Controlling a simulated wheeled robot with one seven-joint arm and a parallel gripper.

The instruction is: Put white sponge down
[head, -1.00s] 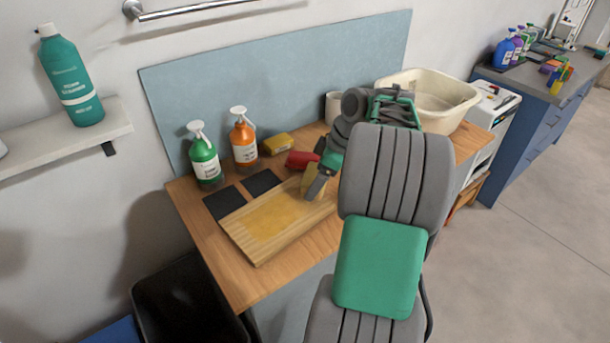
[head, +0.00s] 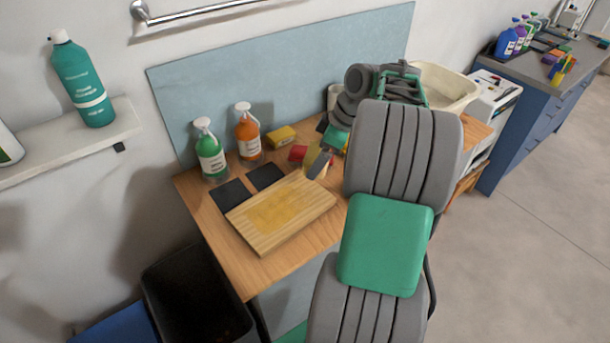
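My gripper (head: 319,164) is over the back right of the wooden table, just beyond the cutting board's right end. One grey finger shows, and a pale yellowish piece (head: 312,156) is beside it. I cannot tell whether this piece is the sponge or whether the fingers are closed on it. No clearly white sponge shows. My arm hides the table's right part and most of the gripper. A red object (head: 298,153) lies just left of the gripper, partly covered.
The wooden cutting board (head: 257,241) and two dark pads (head: 232,195) lie on the table (head: 212,233). A green bottle (head: 211,160), an orange bottle (head: 248,139) and a yellow sponge (head: 281,136) stand behind. A cream basin (head: 452,90) is at the back right.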

